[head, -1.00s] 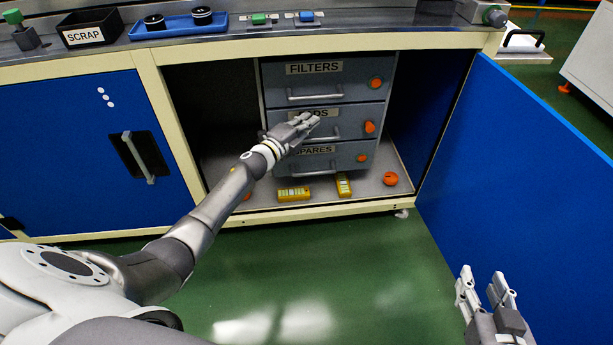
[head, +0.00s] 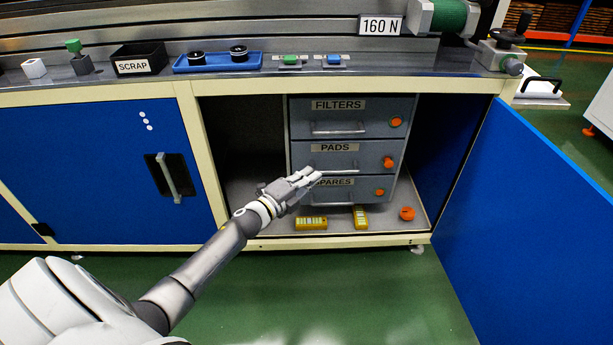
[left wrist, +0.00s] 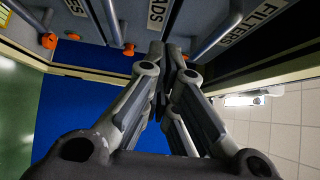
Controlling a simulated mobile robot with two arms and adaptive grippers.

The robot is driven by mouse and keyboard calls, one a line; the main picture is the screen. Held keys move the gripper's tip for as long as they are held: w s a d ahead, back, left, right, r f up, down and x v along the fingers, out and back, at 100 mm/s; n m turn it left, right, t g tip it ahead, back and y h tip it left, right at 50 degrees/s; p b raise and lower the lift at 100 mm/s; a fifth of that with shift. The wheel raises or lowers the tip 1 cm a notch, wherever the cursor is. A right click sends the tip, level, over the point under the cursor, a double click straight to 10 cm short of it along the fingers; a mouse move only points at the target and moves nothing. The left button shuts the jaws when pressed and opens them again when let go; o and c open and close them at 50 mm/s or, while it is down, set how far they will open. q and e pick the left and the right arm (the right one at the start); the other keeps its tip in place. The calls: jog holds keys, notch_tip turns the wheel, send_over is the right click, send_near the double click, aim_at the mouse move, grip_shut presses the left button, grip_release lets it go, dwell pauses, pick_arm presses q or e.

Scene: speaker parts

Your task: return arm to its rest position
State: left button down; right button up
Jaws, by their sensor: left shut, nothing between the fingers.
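My left gripper (head: 303,181) is shut and empty in the head view. It is in front of the drawer unit, overlapping the PADS drawer (head: 318,162) and the top of the SPARES drawer (head: 343,193) in the picture. Whether it touches the PADS handle cannot be told. In the left wrist view the fingers (left wrist: 172,55) are together with nothing between them, and the drawer fronts with their handles lie along the top. All three drawers look shut, including the FILTERS drawer (head: 360,115). My right gripper is out of the head view.
The open blue cabinet door (head: 530,200) stands at the right. Yellow devices (head: 311,223) and an orange knob-like part (head: 407,214) lie on the cabinet floor. A SCRAP bin (head: 140,60) and a blue tray (head: 217,63) stand on the bench. The green floor in front is clear.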

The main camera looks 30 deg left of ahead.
pick_arm(q)
jog(key=shift+s, duration=0.55)
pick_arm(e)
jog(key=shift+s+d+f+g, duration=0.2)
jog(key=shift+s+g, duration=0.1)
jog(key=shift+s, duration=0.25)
